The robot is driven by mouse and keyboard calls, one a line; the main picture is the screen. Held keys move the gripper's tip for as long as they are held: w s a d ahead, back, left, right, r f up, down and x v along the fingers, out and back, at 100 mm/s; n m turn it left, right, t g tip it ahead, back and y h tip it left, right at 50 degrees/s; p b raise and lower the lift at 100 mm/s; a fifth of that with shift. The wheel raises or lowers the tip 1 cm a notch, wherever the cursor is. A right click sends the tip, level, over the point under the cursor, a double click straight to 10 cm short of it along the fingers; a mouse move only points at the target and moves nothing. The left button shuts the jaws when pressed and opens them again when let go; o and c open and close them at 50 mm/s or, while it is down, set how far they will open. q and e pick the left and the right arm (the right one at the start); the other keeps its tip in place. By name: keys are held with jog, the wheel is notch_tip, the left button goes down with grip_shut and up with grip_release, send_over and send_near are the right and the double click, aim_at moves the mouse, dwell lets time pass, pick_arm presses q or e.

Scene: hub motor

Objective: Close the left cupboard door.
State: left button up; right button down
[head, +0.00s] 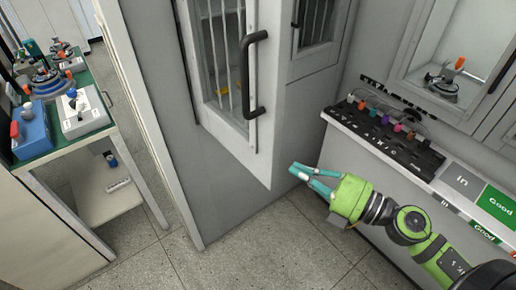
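The left cupboard door (225,139) is a grey-white panel with a barred window and a black bar handle (255,76). It stands at an angle to the cupboard front, its free edge swung out into the room, so it looks open. My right gripper (296,171), with teal fingers, is just right of the door's lower free corner. My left gripper is out of view.
The right cupboard door (317,60) is beyond the left one. At right are a ledge (372,137) with coloured items, an "In" and "Good" area, and a windowed compartment (450,50). At left stands a green-topped table (36,158) with devices. The floor (270,245) ahead is clear.

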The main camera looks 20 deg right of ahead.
aim_at(271, 147)
jog(key=shift+n+g, duration=0.4)
jog(key=shift+n, duration=0.1)
jog(key=p+x, duration=0.1)
jog(key=x, duration=0.2)
jog(key=p+x, duration=0.2)
jog(key=x, duration=0.1)
jog(key=w+d+r+p+x, duration=0.1)
jog(key=p+x, duration=0.1)
jog(key=x, duration=0.1)
jog(key=shift+w+d, duration=0.1)
jog(key=shift+d, duration=0.55)
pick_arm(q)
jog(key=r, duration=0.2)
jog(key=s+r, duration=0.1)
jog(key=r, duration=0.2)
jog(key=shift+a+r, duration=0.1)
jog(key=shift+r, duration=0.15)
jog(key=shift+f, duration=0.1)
